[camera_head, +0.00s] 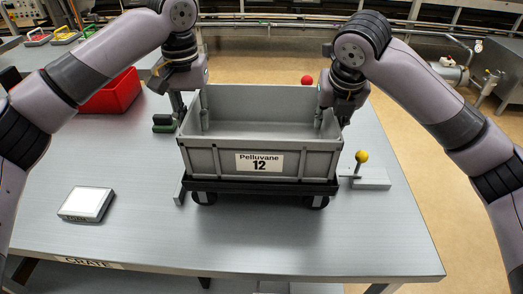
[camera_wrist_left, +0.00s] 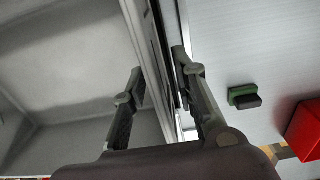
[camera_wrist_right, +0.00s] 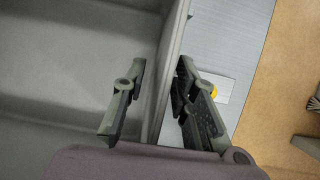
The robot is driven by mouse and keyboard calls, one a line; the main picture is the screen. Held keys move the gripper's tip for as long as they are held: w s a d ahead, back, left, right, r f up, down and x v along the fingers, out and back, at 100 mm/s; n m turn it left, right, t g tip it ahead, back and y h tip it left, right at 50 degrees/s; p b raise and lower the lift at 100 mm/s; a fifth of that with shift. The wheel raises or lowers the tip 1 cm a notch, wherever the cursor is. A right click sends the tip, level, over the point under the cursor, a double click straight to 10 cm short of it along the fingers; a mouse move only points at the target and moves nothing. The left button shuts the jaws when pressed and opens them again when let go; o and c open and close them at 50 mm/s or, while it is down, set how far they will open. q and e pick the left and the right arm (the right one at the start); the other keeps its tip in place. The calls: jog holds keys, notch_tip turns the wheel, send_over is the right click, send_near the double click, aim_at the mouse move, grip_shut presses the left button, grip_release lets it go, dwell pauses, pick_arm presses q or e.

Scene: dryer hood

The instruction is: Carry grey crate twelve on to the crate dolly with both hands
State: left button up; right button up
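The grey crate (camera_head: 212,161), labelled "Pelluvane 12", sits upright on the black crate dolly (camera_head: 262,187), whose wheels show at its front corners. The crate looks empty. My left gripper (camera_head: 192,108) straddles the crate's left side wall, one finger inside and one outside; in the left wrist view (camera_wrist_left: 160,66) there is room between fingers and wall. My right gripper (camera_head: 332,110) straddles the right side wall the same way, seen also in the right wrist view (camera_wrist_right: 160,64). Both look open. The dolly's rear is hidden.
A yellow-knobbed fixture (camera_head: 373,180) stands close right of the dolly. A white-topped box (camera_head: 87,204) lies at left on the grey table (camera_head: 260,240). A green-and-black block (camera_head: 163,123) and red bin (camera_head: 113,94) are behind left. The table's front is clear.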

pick_arm(q)
notch_tip(320, 180, up, 10)
jog(key=shift+f, duration=0.1)
pick_arm(e)
jog(key=v, duration=1.2)
jog(key=shift+s, duration=0.1)
